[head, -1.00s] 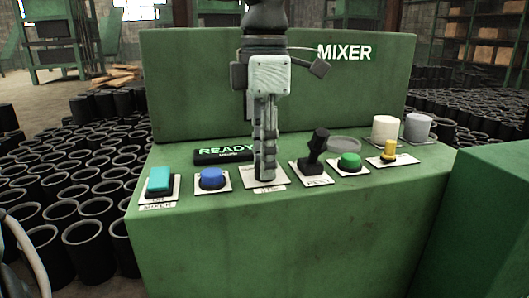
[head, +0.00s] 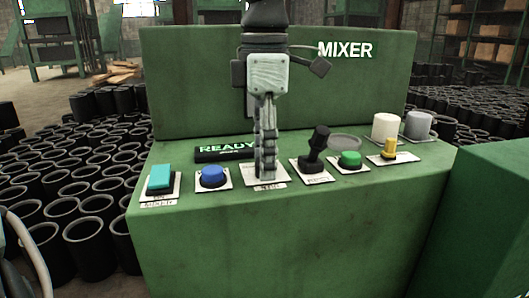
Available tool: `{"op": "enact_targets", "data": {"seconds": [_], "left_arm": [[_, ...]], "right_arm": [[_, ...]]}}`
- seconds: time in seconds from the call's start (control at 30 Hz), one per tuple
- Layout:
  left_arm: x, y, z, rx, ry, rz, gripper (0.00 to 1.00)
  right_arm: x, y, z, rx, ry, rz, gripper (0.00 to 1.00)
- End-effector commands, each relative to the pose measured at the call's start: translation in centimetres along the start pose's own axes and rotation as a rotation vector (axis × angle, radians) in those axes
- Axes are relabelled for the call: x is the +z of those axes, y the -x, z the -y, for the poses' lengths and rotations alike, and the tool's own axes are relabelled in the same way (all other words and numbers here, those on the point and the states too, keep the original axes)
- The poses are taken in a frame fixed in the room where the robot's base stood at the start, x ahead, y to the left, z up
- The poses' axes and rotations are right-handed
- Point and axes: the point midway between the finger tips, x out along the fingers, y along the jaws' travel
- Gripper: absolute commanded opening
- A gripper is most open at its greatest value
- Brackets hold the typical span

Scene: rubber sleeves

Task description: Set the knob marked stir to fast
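The green mixer console (head: 300,235) has a sloped panel with a row of controls. My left gripper (head: 266,172) points straight down at a white label plate (head: 281,182) in the middle of the row. The plate's small lettering seems to read stir, but it is blurred. The knob on that plate is hidden behind my fingers. The fingers are seen edge-on, one in front of the other, so I cannot tell whether they are closed on the knob. My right gripper is not in view.
Left of the plate are a teal rocker (head: 160,179) and a blue button (head: 212,176). Right of it are a black lever (head: 317,146), a green button (head: 349,159) and a yellow knob (head: 389,150). Two cups, white (head: 386,127) and grey (head: 418,125), stand at the back right.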

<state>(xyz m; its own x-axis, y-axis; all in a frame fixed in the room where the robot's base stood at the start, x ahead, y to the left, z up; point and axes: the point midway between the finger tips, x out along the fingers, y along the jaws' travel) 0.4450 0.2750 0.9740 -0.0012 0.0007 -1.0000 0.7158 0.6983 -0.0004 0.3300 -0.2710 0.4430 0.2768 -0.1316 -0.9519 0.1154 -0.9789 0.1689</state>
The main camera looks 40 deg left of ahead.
Motion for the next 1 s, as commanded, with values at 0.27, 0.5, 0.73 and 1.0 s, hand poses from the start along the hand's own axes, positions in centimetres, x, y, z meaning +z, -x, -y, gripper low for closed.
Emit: {"op": "enact_targets", "data": {"seconds": [0.27, 0.5, 0.73, 1.0], "left_arm": [[0.0, 0.3, 0.0, 0.001, 0.001, 0.002, 0.5], [0.1, 3.9, -0.1, 0.005, 0.003, 0.005, 0.5], [0.1, 8.8, -0.1, 0.003, 0.002, 0.003, 0.5], [0.0, 11.8, 0.0, 0.0, 0.001, 0.001, 0.5]], "right_arm": [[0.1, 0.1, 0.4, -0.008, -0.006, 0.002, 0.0], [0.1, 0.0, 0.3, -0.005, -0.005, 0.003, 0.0], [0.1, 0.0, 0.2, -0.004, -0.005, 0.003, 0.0], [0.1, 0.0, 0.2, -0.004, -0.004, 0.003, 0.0]]}}
